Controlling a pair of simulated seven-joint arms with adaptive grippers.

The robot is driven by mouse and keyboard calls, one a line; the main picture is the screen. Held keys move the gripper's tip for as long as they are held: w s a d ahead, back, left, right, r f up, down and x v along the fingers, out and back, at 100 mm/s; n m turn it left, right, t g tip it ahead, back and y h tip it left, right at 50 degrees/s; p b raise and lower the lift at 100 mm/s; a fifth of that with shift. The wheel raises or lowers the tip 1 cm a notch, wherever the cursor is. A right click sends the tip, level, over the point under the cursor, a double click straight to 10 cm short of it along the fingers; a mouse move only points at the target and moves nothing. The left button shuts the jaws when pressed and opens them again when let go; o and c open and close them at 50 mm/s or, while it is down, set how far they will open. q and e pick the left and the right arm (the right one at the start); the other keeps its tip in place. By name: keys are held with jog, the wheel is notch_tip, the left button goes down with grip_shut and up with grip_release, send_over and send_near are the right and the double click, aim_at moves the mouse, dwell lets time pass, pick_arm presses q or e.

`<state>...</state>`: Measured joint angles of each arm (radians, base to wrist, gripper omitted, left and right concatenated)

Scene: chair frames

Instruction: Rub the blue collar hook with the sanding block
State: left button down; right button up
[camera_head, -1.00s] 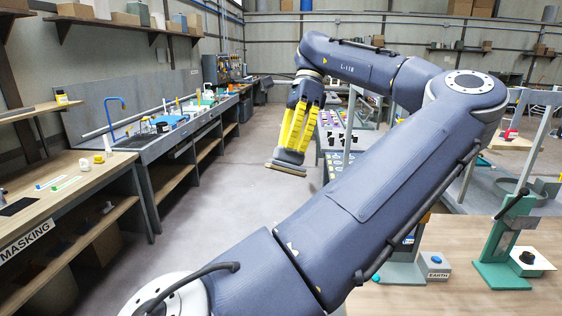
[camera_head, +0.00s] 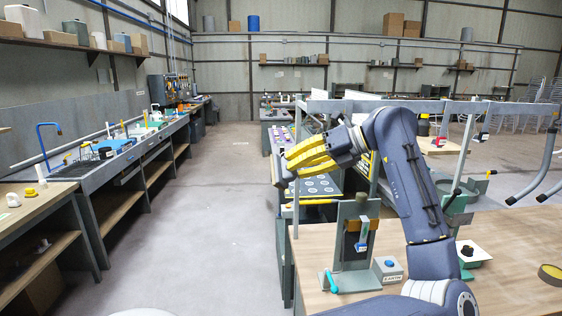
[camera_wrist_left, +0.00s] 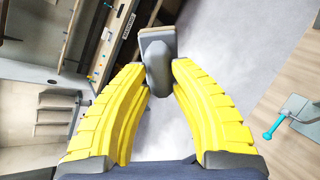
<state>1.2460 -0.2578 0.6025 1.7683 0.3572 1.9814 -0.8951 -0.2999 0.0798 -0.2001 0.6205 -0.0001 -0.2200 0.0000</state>
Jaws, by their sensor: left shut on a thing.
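The sanding block (camera_head: 279,166) is grey with a flat tan base, and it is held at my left gripper's tips. My left gripper (camera_head: 291,163), with ridged yellow fingers, is shut on it above the gap between the benches. In the left wrist view the grey block (camera_wrist_left: 157,62) sits between the fingertips, its tan-edged base beyond them. At the head view's right edge a curved grey tube with a blue band near its top looks like the blue collar hook (camera_head: 534,177). It stands well apart from the gripper and is partly cut off. My right gripper does not show.
A wooden bench (camera_head: 334,290) at front right bears a green-grey stand with a blue part (camera_head: 357,240) and a turquoise handle, and a grey box with a blue knob (camera_head: 388,266). A second curved tube (camera_head: 552,188) and a tape roll are at right. Grey rails run behind.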

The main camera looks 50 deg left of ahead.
pick_arm(q)
jog(key=w+d+f+m+t+y, duration=0.2)
jog(key=w+d+f+m+t, duration=0.3)
jog(key=f, duration=0.4)
jog(key=w+d+f+m+t+y, duration=0.2)
jog(key=w+d+f+m+t, duration=0.2)
jog(key=d+f+t, duration=0.3)
jog(key=w+d+f+m+t+y, duration=0.2)
jog(key=w+d+f+m+t, duration=0.3)
jog(key=f, duration=0.5)
jog(key=shift+w+a+r+n, duration=0.1)
jog(key=shift+w+a, duration=0.2)
jog(key=shift+a, duration=0.3)
jog(key=shift+w+a+r+n, duration=0.15)
jog(key=shift+w+a, duration=0.1)
jog(key=shift+a, duration=0.3)
jog(key=shift+w+a+r+n, duration=0.1)
jog(key=shift+w+a, duration=0.2)
jog(key=shift+a, duration=0.3)
jog(key=shift+x, duration=1)
jog(key=shift+w+d, duration=0.55)
jog(key=shift+w, duration=0.3)
jog(key=shift+w+d, duration=0.5)
jog(key=shift+w, duration=0.35)
jog(key=shift+a, duration=0.1)
